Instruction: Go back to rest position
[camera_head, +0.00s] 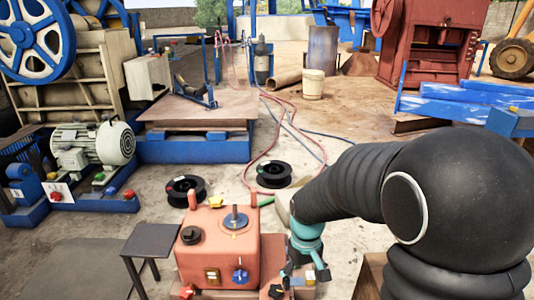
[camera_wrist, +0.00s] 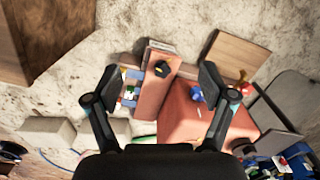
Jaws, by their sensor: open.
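My gripper (camera_head: 306,268) is at the lower middle of the head view, beside the right side of an orange control box (camera_head: 216,258). In the wrist view my gripper (camera_wrist: 160,78) has its two black fingers spread wide, with nothing held between them. The orange box (camera_wrist: 185,118) shows below and between the fingers, with a black knob (camera_wrist: 161,69) near the middle of the gap. My arm hides the ground to the right.
A small dark table (camera_head: 152,241) stands left of the box. Two black reels (camera_head: 273,174) and red and blue hoses lie on the floor behind it. A motor (camera_head: 93,145) and crusher stand at left, a red machine (camera_head: 432,45) at back right. The mid floor is fairly clear.

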